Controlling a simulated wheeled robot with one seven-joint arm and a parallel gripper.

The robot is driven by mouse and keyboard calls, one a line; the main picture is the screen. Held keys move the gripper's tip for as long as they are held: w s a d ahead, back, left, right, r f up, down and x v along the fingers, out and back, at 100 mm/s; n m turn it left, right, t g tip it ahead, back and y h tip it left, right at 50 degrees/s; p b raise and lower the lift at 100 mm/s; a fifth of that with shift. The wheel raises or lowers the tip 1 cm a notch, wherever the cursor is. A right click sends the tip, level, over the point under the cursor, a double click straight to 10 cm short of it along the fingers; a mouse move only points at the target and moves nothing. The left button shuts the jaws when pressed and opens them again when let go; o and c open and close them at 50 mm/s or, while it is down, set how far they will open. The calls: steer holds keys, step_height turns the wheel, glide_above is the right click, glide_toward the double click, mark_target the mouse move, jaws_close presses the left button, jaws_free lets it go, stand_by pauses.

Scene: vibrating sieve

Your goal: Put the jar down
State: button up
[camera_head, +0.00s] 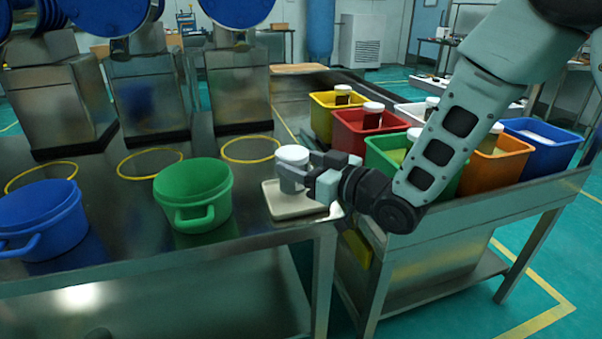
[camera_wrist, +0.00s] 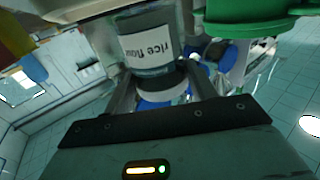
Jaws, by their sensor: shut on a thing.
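The jar (camera_head: 293,158) has a white lid and stands upright in my gripper (camera_head: 304,180), over the pale square tray (camera_head: 296,207) on the steel table. I cannot tell whether its base touches the tray. In the wrist view the jar (camera_wrist: 148,50) shows a label reading "rice flour", upside down, with the two fingers (camera_wrist: 160,92) closed on either side of it. Part of the jar is hidden behind the fingers in the head view.
A green pot (camera_head: 193,195) stands left of the tray, with a blue pot (camera_head: 40,215) farther left. Yellow rings (camera_head: 150,162) mark the table behind them. Coloured bins, including a red one (camera_head: 345,137) and a green one (camera_head: 380,163), stand on the right table, some holding jars.

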steer(key=shift+f, duration=0.75)
steer(key=shift+f, duration=0.15)
steer(key=o, duration=1)
steer(key=shift+o, duration=0.2)
